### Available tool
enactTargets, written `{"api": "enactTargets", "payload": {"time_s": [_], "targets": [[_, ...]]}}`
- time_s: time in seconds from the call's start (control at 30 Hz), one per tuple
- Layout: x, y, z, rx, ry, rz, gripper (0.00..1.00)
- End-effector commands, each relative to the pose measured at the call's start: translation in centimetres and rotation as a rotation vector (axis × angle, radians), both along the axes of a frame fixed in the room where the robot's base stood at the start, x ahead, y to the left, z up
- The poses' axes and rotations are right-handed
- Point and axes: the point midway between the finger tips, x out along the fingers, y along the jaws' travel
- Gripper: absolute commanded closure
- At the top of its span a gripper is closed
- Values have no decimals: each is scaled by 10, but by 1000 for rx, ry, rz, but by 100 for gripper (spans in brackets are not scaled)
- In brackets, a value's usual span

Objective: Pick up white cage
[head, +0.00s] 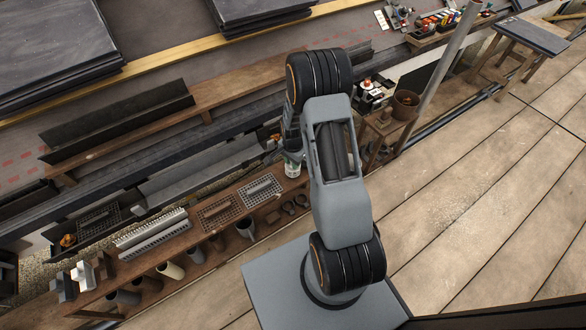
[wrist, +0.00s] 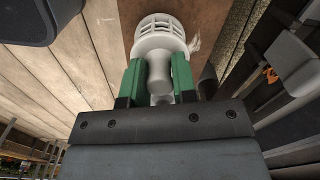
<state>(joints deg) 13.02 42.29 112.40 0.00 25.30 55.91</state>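The white cage (wrist: 158,24) has a slotted round head and a narrower neck. In the wrist view its neck lies between the two green fingers of my gripper (wrist: 160,78). Both fingers appear to press on the neck from either side, with no clear gap. In the head view the white cage (head: 292,170) shows just below my gripper (head: 291,155), over the brown shelf's far part. My arm hides part of this spot. I cannot tell whether the cage touches the shelf.
The brown shelf (head: 150,262) carries metal grates (head: 220,212), a white ribbed piece (head: 150,232) and white fittings (head: 84,275). Dark pipe pieces stand below. A wooden stool with a brown pot (head: 405,104) is to the right. The plank floor (head: 470,215) is open at right.

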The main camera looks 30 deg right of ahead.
Motion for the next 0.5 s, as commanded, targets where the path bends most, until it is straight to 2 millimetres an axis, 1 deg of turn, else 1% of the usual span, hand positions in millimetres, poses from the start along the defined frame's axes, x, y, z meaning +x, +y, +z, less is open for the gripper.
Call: {"api": "enactTargets", "payload": {"time_s": [0.03,0.23,0.5], "targets": [[0,0,0,0,0,0,79],[0,0,0,0,0,0,98],[0,0,1,0,0,0,100]]}}
